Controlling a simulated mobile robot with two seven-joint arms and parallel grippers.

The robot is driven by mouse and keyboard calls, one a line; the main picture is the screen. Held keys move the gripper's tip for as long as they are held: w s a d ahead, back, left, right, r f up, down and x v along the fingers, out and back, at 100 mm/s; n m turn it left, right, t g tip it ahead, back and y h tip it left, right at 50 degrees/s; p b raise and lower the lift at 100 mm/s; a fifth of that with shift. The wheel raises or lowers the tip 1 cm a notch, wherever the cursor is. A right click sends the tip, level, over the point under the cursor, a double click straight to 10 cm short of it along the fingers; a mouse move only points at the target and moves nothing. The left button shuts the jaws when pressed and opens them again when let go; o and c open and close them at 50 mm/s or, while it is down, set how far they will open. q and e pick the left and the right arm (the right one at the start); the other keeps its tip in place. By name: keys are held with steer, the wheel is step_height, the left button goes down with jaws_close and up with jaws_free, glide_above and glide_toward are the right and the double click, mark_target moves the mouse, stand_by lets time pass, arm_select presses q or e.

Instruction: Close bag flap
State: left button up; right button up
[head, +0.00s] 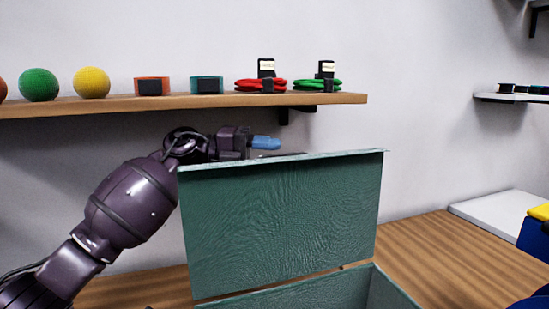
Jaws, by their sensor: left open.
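The green bag (388,294) stands on the wooden table, its lower part cut off by the bottom edge of the head view. Its flap (280,222) stands upright and open, facing me. My left gripper (272,146) is behind the flap's top edge, its blue-tipped finger showing above it. The gripper is open and seems to hold nothing. The flap hides part of it, and I cannot tell if it touches the flap. My right gripper is not in view.
A wall shelf (190,103) above holds balls, small boxes and red and green cable coils (317,85). The wooden table (450,262) is clear right of the bag. A blue and yellow object (537,231) is at the right edge.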

arm_select(q)
steer(key=shift+d, duration=0.6)
steer(key=shift+c, duration=0.4)
jaws_close()
